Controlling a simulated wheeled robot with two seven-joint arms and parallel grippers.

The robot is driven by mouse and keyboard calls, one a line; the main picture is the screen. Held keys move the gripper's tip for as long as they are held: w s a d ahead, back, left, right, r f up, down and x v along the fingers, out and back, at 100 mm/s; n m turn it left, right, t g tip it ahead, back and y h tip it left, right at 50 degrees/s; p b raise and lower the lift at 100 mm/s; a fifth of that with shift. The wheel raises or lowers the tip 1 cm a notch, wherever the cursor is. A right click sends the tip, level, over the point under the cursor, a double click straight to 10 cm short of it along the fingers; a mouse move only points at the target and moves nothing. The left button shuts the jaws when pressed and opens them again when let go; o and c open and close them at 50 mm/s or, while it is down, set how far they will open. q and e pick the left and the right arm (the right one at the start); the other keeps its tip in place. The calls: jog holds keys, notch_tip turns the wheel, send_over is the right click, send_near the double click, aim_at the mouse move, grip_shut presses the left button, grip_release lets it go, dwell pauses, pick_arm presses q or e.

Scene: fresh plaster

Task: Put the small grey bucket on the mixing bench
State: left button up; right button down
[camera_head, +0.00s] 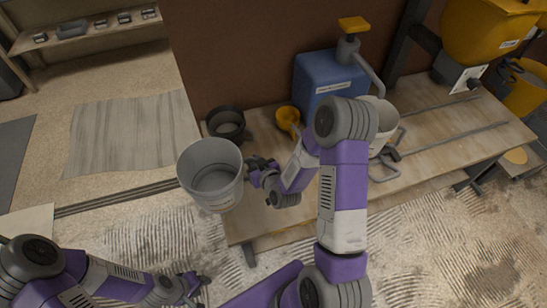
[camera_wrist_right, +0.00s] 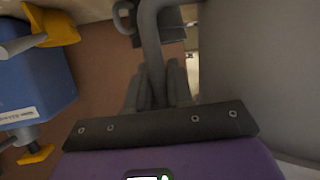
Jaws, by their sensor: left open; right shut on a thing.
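The small grey bucket (camera_head: 211,178) is upright and looks empty in the head view, off the front left corner of the wooden mixing bench (camera_head: 465,121). My right gripper (camera_head: 256,168) is shut on it at its right side; which part it grips is hard to tell. In the right wrist view the gripper fingers (camera_wrist_right: 158,88) are close around a grey tube-like part, and a large plain grey surface (camera_wrist_right: 250,70) fills the right. My left gripper (camera_head: 193,285) is open and empty, low over the floor at the bottom left.
On the bench stand a dark round tub (camera_head: 227,131), a yellow funnel-like thing (camera_head: 288,118), a blue container (camera_head: 318,76) with a pump, and a pale bucket (camera_head: 385,112) partly behind my arm. Metal rails lie at the right. A yellow machine (camera_head: 485,32) stands at the upper right.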

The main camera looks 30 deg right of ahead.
jog(key=s+d+r+b, duration=0.1)
jog(key=s+d+r, duration=0.1)
jog(key=d, duration=0.9)
notch_tip(320, 180, down, 9)
jog(key=b, duration=0.4)
jog(key=shift+d+f, duration=0.2)
jog(key=shift+d, duration=0.15)
jog(key=shift+f, duration=0.2)
jog(key=c, duration=1)
grip_release()
jog(key=shift+r, duration=0.15)
